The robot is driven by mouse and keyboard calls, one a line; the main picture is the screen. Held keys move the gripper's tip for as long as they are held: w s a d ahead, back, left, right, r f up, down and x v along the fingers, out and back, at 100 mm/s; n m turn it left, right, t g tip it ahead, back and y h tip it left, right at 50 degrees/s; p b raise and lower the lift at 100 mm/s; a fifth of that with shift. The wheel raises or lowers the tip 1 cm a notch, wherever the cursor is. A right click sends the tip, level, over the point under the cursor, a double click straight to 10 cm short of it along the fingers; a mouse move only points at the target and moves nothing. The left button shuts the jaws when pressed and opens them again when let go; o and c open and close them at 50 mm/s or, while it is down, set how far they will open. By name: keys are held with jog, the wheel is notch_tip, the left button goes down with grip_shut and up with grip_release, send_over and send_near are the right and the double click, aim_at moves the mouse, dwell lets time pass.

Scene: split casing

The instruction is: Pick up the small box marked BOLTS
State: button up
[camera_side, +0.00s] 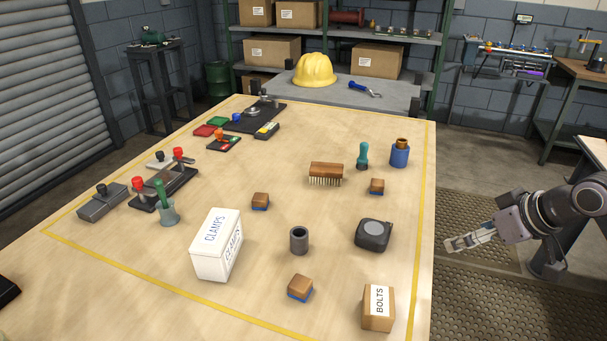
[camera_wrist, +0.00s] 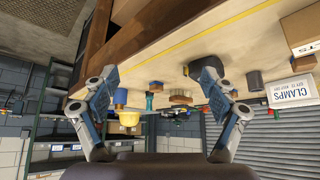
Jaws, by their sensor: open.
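The small BOLTS box (camera_side: 378,307) is brown cardboard with a white label. It stands upright near the front right corner of the table in the side view. Part of it, with the label letters cut off, shows at the top right edge of the wrist view (camera_wrist: 298,30). My gripper (camera_side: 456,243) is off the table's right edge in the side view, up and to the right of the box and apart from it. In the wrist view my gripper (camera_wrist: 155,73) has its two fingers spread wide, with nothing held between them.
A white CLAMPS box (camera_side: 217,246), a tape measure (camera_side: 373,234), a grey cylinder (camera_side: 299,240) and a wood block (camera_side: 300,287) stand left of the BOLTS box. A brush (camera_side: 326,173) and blue bottle (camera_side: 400,154) are farther back. The wrist view appears upside down.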

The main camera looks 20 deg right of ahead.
notch_tip(320, 180, up, 5)
jog(key=n+g, duration=0.7)
jog(key=n, duration=0.4)
send_over(380, 301)
jog(key=shift+f, duration=5.55)
jog(key=c, duration=1.4)
